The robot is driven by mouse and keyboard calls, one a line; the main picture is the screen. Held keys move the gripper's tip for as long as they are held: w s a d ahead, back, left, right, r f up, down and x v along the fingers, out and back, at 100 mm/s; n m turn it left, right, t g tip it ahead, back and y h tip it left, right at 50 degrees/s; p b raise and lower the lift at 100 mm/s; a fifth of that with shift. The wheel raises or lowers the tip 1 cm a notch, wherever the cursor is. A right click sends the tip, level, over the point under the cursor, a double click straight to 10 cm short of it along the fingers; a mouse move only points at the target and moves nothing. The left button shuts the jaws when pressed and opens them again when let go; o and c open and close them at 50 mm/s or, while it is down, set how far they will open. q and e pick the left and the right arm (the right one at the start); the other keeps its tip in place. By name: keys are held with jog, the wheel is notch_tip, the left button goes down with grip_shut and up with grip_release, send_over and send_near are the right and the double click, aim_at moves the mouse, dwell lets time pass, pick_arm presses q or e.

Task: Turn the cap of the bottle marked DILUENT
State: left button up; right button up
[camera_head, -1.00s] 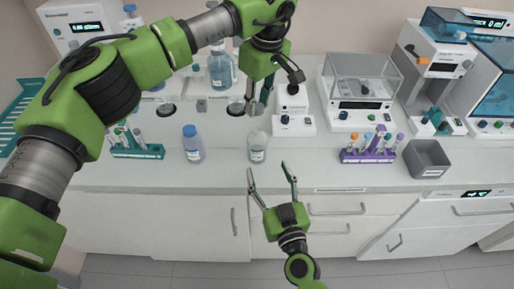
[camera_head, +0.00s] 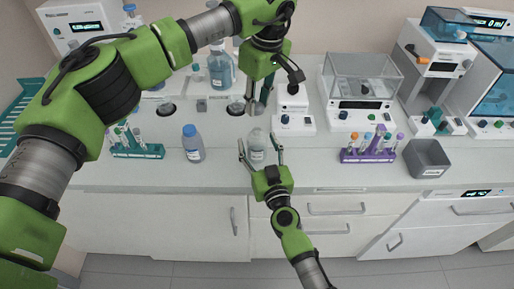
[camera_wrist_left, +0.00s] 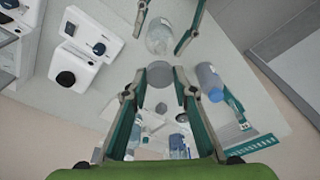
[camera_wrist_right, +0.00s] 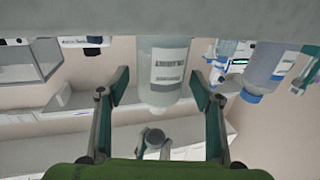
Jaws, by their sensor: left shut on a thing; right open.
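A clear bottle with a white label (camera_head: 257,156) stands upright near the counter's front edge. It also shows in the left wrist view (camera_wrist_left: 160,38) and, inverted, in the right wrist view (camera_wrist_right: 164,75); its label text is too blurred to read. My right gripper (camera_head: 259,152) is open, with one finger on each side of this bottle. My left gripper (camera_head: 258,108) is above and behind it, shut on a round grey cap (camera_wrist_left: 160,74), apart from the bottle. A second bottle with a blue cap (camera_head: 192,146) stands to the left.
A teal tube rack (camera_head: 138,153) is at the left, a purple tube rack (camera_head: 368,156) and a grey bin (camera_head: 428,158) at the right. Behind are a small white device with knobs (camera_head: 293,122) and a glass-boxed balance (camera_head: 362,118). The counter between the bottle and purple rack is clear.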

jog(key=shift+w+a, duration=0.15)
jog(key=shift+w, duration=0.4)
grip_shut()
pick_arm(q)
send_over(257, 129)
jog(key=shift+s+d+f, duration=0.1)
jog(key=shift+f, duration=1.15)
jog(key=shift+s+f, duration=0.1)
jog(key=shift+f, duration=1.15)
jog(key=shift+f, duration=0.85)
jog(key=shift+f, duration=0.6)
